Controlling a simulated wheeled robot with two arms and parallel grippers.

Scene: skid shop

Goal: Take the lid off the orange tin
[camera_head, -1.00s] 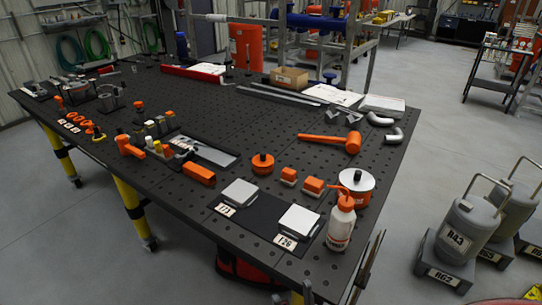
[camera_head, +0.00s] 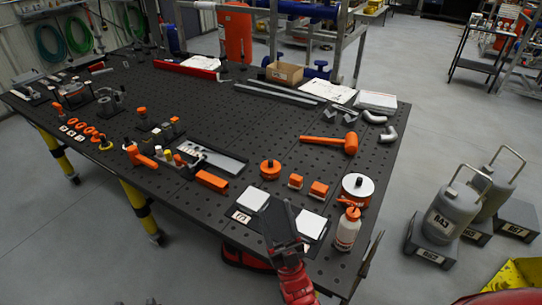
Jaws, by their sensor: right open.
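An orange tin (camera_head: 349,198) with a pale round lid (camera_head: 364,191) and a dark knob stands upright near the right end of the black table. The lid sits on it. A white bottle with an orange top (camera_head: 346,234) stands just in front and hides part of its side. My right gripper (camera_head: 284,222) is open over the front of the table, beside the white pads, to the left of and nearer than the tin. It is apart from the tin. My left gripper is not in view.
A small round orange piece with a dark knob (camera_head: 270,170) and two orange-and-white blocks (camera_head: 318,189) stand left of the tin. An orange mallet (camera_head: 336,143) lies behind. White pads (camera_head: 253,199) lie beside my gripper. The perforated table (camera_head: 240,120) is clear toward its middle.

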